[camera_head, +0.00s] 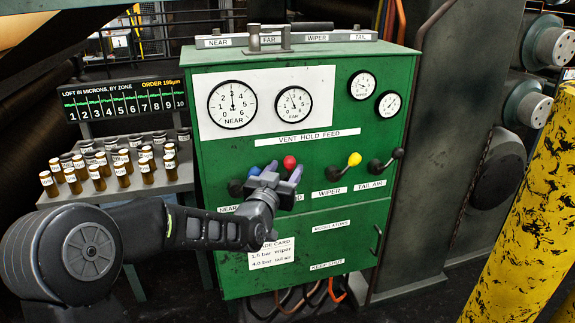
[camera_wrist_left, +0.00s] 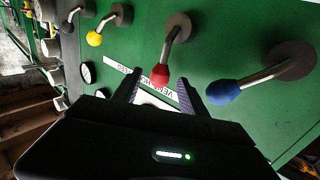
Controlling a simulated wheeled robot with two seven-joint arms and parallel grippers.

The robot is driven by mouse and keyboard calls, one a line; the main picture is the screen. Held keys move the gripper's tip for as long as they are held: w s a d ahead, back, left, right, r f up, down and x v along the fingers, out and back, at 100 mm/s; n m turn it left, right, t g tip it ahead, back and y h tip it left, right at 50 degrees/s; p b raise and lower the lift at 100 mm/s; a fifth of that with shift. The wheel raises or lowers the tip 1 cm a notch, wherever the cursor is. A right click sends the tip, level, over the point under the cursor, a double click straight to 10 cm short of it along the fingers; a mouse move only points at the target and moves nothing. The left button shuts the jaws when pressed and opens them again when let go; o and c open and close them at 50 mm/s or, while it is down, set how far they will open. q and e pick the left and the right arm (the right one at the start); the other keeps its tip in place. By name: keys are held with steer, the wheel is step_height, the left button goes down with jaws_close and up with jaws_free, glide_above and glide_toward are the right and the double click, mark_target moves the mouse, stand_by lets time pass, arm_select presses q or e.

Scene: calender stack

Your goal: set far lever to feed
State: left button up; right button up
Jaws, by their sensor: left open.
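The red-knobbed lever (camera_head: 289,162) is second from the left in the lever row on the green cabinet, between the NEAR and WIPER labels. Its own label is mostly hidden behind my gripper. Its knob stands up toward the VENT HOLD FEED strip (camera_head: 307,137). My left gripper (camera_head: 277,177) is open at this lever, its fingers pointing at the panel. In the left wrist view the red knob (camera_wrist_left: 160,76) shows in the gap between the two fingertips (camera_wrist_left: 158,90), with no clear contact. My right gripper is not in view.
The blue-knobbed lever (camera_head: 236,187) is close on the left; it also shows in the wrist view (camera_wrist_left: 223,92). The yellow (camera_head: 354,159) and black (camera_head: 397,153) levers are to the right. Brown bottles (camera_head: 110,165) stand on a shelf at left. A yellow post (camera_head: 525,200) stands at right.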

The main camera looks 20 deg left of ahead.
arm_select(q)
steer(key=shift+w, duration=1.15)
jaws_close()
stand_by(0.6)
